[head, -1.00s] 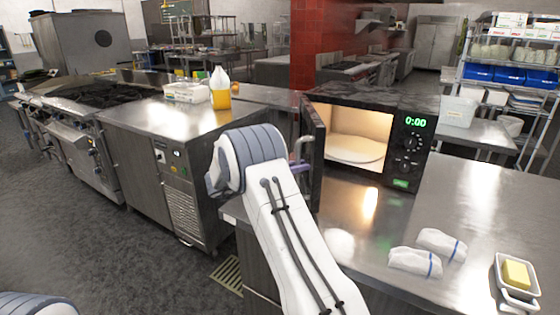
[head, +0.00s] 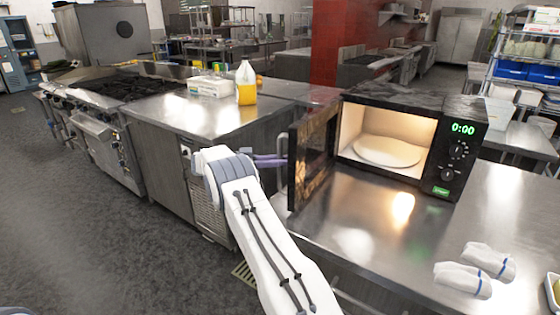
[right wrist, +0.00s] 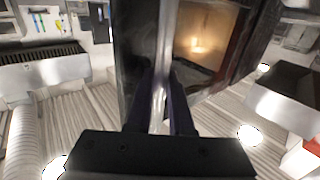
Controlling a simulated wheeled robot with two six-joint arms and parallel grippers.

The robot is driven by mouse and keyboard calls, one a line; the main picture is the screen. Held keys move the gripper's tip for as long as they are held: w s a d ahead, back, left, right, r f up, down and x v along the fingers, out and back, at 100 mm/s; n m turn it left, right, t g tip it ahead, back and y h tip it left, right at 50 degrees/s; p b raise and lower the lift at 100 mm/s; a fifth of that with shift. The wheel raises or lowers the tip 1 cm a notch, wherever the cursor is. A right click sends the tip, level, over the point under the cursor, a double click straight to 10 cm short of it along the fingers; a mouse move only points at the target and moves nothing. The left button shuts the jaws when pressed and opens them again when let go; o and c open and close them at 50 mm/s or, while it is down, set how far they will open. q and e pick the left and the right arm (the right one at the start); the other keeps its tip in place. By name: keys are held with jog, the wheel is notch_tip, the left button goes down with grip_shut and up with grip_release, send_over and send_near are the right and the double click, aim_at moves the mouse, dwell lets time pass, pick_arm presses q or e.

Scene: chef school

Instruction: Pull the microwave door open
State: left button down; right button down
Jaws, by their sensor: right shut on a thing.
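The black microwave (head: 455,172) stands on the steel counter with its lit interior and round white plate (head: 390,151) showing. Its door (head: 311,160) is swung wide open, hinged at the left side of the microwave and jutting toward me. My right gripper (head: 275,160) is at the outer face of the door, with its purple fingers closed on the door handle. In the right wrist view the dark fingers (right wrist: 161,105) sit on either side of the pale vertical handle (right wrist: 164,50). The finger contact is partly hidden. My left gripper is out of view.
The steel counter (head: 375,230) is clear in front of the microwave. Folded white cloths (head: 463,279) lie at its right. Grey floor is open at the left.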

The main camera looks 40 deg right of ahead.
jog(key=shift+w+a, duration=0.1)
jog(key=shift+w, duration=0.1)
dwell(0.3)
jog(key=c, duration=0.8)
grip_release()
